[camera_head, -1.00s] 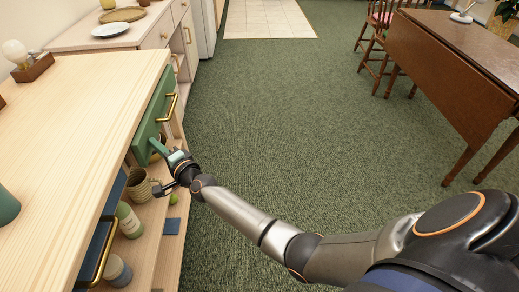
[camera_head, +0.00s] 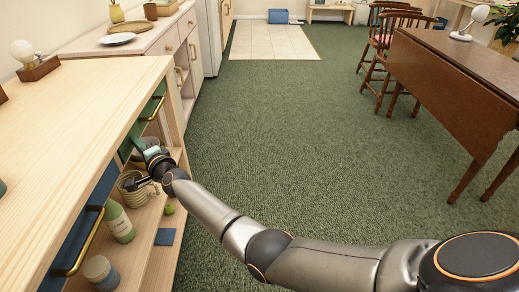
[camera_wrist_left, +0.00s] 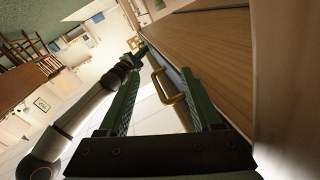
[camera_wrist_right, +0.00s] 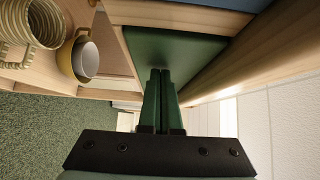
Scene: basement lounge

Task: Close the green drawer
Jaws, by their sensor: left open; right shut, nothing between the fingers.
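The green drawer (camera_head: 143,118) sits under the wooden top of the cabinet at left, its front now nearly in line with the top's edge. Its brass handle (camera_head: 153,108) shows. My right gripper (camera_head: 140,150) is at the drawer's lower near part. In the right wrist view its shut, empty fingers (camera_wrist_right: 160,72) point at a green panel (camera_wrist_right: 175,50) of the drawer; contact is unclear. My left gripper is outside the head view.
A dark blue drawer (camera_head: 80,230) with a brass handle is nearer me. The open shelf below holds a ribbed pot (camera_head: 132,192), a green bottle (camera_head: 120,222) and a jar (camera_head: 100,270). A yellow mug (camera_wrist_right: 84,58) is near my right gripper. The carpet (camera_head: 270,150) is clear.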

